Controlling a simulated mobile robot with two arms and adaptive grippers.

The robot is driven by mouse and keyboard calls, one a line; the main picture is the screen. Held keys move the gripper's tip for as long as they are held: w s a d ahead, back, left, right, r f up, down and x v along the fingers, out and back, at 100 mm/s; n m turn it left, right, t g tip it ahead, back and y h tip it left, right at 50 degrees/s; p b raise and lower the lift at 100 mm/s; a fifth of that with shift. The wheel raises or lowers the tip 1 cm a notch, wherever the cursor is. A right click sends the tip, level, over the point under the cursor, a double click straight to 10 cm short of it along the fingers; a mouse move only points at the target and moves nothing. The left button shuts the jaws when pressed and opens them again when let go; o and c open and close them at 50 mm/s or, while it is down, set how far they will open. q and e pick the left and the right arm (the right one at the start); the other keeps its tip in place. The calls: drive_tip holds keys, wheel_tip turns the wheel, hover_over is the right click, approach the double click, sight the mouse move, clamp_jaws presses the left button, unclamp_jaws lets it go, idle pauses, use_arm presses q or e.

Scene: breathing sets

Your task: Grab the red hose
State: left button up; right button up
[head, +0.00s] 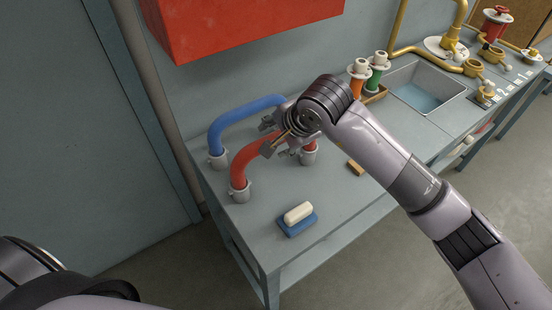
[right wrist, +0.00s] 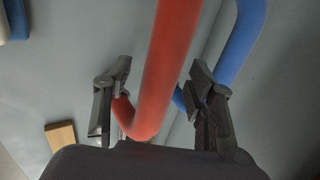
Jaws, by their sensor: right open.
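The red hose (head: 250,153) arches between two grey fittings on the bench, in front of the blue hose (head: 240,111). My right gripper (head: 269,138) is over the hose's upper right part and hides some of it. In the right wrist view the red hose (right wrist: 168,65) runs between the two spread fingers of my right gripper (right wrist: 160,72). A gap shows on each side, so the gripper is open and not clamped on it. The blue hose (right wrist: 240,45) passes outside the right finger there. My left gripper is out of view.
A blue sponge holder (head: 297,224) with a white block (head: 298,212) sits near the bench's front edge. A small wooden block (head: 355,168) lies to the right. A red box (head: 235,25) hangs above. A sink (head: 425,88) and bottles stand farther right.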

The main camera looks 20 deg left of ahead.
drive_tip(key=shift+w+a+f, duration=0.1)
drive_tip(key=shift+a+f, duration=0.1)
drive_tip(key=shift+f, duration=0.1)
drive_tip(key=shift+c, duration=0.2)
clamp_jaws()
drive_tip(key=shift+r, duration=0.1)
idle(0.7)
